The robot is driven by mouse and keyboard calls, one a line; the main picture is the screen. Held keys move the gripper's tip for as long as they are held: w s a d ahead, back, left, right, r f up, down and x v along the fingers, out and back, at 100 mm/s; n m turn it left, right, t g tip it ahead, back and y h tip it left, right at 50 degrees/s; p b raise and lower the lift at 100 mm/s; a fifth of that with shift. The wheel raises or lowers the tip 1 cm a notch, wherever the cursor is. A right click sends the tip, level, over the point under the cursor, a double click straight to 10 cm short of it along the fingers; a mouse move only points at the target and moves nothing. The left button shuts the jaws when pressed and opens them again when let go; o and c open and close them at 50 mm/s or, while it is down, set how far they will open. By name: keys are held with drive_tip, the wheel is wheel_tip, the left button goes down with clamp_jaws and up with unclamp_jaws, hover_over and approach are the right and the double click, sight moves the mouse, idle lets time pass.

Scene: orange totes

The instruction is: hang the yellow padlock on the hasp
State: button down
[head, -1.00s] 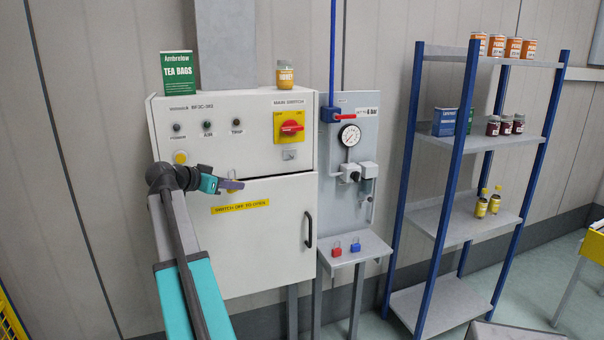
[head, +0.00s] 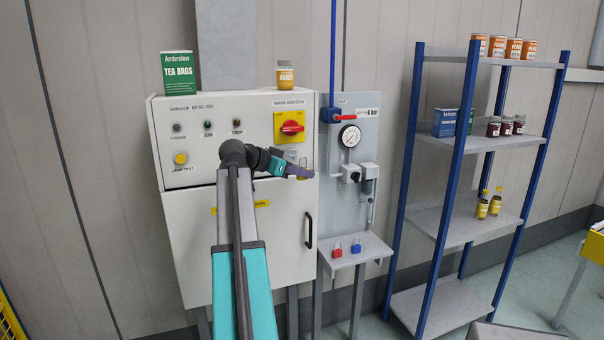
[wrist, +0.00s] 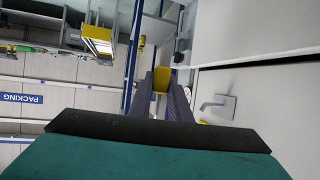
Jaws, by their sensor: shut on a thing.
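The yellow padlock (wrist: 161,80) is held between the two fingers of my gripper (wrist: 168,92) in the wrist view. In the head view my gripper (head: 300,171) is at the right side of the white cabinet's front, just below the red and yellow main switch (head: 290,126); the padlock is small and largely hidden there. The hasp (head: 291,155) is a small grey fitting under the switch, partly behind my gripper. In the wrist view a grey bracket, apparently the hasp (wrist: 216,104), stands out from the pale panel right of the fingers, apart from the padlock.
A grey board with a gauge (head: 349,136) and valves stands right of the cabinet. Its small shelf (head: 345,255) holds a red and a blue padlock. A tea box (head: 177,73) and a honey jar (head: 285,75) stand on the cabinet. A blue-framed rack (head: 452,150) is further right.

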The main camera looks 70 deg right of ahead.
drive_tip(key=shift+w+d, duration=0.2)
idle(0.3)
drive_tip(key=w+d+f, duration=0.1)
drive_tip(key=w+d, duration=0.4)
drive_tip(key=shift+d, duration=0.4)
idle(1.2)
drive_tip(key=shift+w+d+f+b, duration=0.1)
drive_tip(key=shift+f+b, duration=0.25)
drive_tip(key=shift+b, duration=0.1)
idle(0.5)
drive_tip(key=c, duration=1.6)
unclamp_jaws()
drive_tip(key=shift+o, duration=0.2)
drive_tip(key=shift+w, duration=0.15)
drive_tip(key=s+b+v, duration=0.1)
drive_tip(key=b+v, duration=0.2)
drive_tip(key=v, duration=1.1)
drive_tip(key=shift+r, duration=0.35)
